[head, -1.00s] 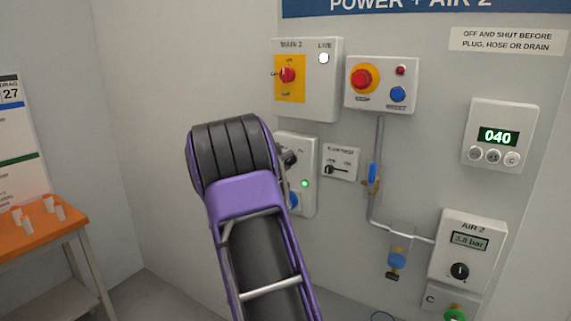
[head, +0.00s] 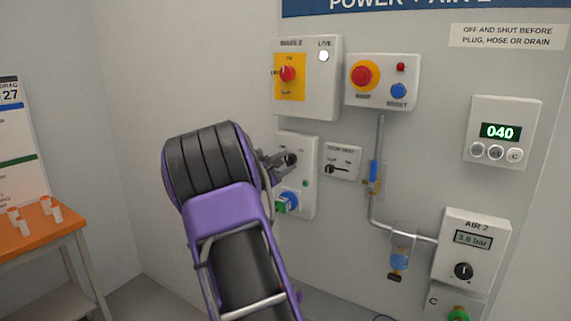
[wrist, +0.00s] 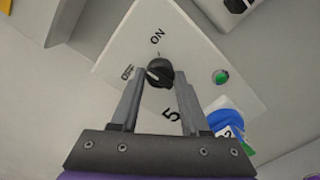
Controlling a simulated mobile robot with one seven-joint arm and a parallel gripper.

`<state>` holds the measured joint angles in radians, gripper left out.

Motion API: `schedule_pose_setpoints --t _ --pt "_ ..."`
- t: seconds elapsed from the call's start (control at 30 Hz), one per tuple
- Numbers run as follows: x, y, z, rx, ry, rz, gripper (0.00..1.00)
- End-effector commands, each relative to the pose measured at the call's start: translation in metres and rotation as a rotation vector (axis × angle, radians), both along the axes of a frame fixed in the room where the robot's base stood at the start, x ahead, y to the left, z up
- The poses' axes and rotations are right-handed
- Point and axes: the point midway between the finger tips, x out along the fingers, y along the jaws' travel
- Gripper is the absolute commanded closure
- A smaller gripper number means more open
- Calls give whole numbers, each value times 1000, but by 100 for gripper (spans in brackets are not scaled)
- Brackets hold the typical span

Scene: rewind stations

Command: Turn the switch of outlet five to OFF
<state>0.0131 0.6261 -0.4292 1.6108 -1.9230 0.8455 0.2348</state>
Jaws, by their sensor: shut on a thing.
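The outlet five box (wrist: 190,35) is a white panel with ON and OFF marks and a 5; it also shows in the head view (head: 308,150). Its black rotary switch (wrist: 160,70) sits between the fingers of my gripper (wrist: 159,78), which is shut on it. The switch's pale mark appears turned toward the OFF label. The green lamp (wrist: 220,77) looks dull in the head view. In the head view my gripper (head: 283,161) reaches the switch from the left.
A blue socket (wrist: 226,122) with a green-and-white tagged part is just below the switch. A small selector panel (head: 342,162), a main switch box (head: 325,78) and an air pipe (head: 380,140) are close by. An orange table (head: 40,236) stands at left.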

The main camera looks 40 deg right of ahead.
Motion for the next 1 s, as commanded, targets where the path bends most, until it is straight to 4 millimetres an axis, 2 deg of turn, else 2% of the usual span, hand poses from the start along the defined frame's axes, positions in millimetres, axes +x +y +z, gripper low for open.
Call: schedule_pose_setpoints --t 0.6,1.0 --pt "-1 0 1 -207 504 0 100" --pt "-1 0 0 -274 664 1 100"
